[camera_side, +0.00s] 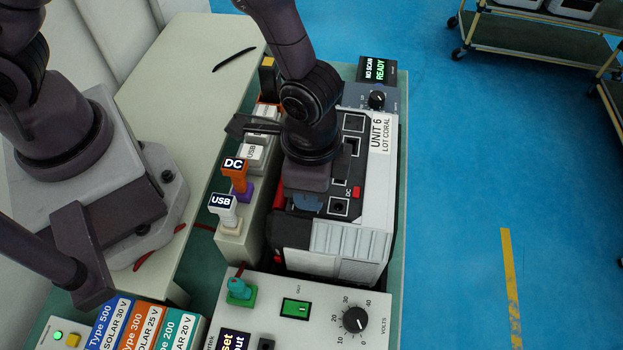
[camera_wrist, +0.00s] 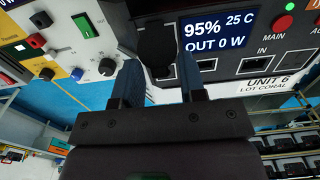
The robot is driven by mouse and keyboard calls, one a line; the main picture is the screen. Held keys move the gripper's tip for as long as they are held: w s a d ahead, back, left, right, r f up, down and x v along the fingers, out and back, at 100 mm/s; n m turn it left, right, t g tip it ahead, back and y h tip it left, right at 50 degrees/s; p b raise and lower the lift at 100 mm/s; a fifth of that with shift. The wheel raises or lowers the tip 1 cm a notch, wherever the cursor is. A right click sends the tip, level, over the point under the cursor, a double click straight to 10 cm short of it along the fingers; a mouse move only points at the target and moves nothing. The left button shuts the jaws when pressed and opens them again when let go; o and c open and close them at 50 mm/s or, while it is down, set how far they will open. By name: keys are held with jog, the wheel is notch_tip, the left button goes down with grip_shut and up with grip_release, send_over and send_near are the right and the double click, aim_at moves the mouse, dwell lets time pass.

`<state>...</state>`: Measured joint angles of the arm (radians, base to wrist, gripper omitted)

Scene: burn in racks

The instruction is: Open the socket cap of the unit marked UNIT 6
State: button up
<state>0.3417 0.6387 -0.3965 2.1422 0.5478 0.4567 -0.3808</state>
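The unit marked UNIT 6 (camera_side: 352,238) is a white and black box, label upward, on the green bench. In the wrist view its panel (camera_wrist: 228,50) shows a screen reading 95%, 25 C, OUT 0 W, and sockets below it. A dark rounded cap (camera_wrist: 157,44) shows in front of the panel, left of the screen; whether it is closed over its socket I cannot tell. My gripper (camera_wrist: 157,62) has its two blue fingers apart, one on each side of the cap. In the side view my gripper (camera_side: 306,204) is low over the unit's left part and hides some of the panel.
Left of the unit, a holder carries an orange DC plug (camera_side: 235,172) and a white USB plug (camera_side: 223,207). A supply box with a VOLTS knob (camera_side: 355,319) stands in front. A NO SCAN READY display (camera_side: 378,70) stands behind. Blue floor lies to the right.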

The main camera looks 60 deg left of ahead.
jog(key=shift+s+a+r, duration=0.1)
jog(key=shift+s+a+r+t+h, duration=0.15)
jog(key=shift+s+a+t+h, duration=0.1)
jog(key=shift+t+h, duration=0.3)
jog(key=shift+s+a+r+t+h, duration=0.1)
jog(key=shift+s+t+h, duration=0.1)
jog(key=shift+t+h, duration=0.35)
jog(key=shift+s+a+r+t+h, duration=0.1)
jog(key=shift+s+a+t+h, duration=0.15)
jog(key=shift+t+h, duration=0.25)
jog(key=shift+s+a+r+t+h, duration=0.15)
jog(key=shift+a+t+h, duration=0.1)
jog(key=shift+t+h, duration=0.25)
jog(key=o, duration=0.6)
jog(key=shift+f, duration=0.1)
jog(key=shift+w+d, duration=0.1)
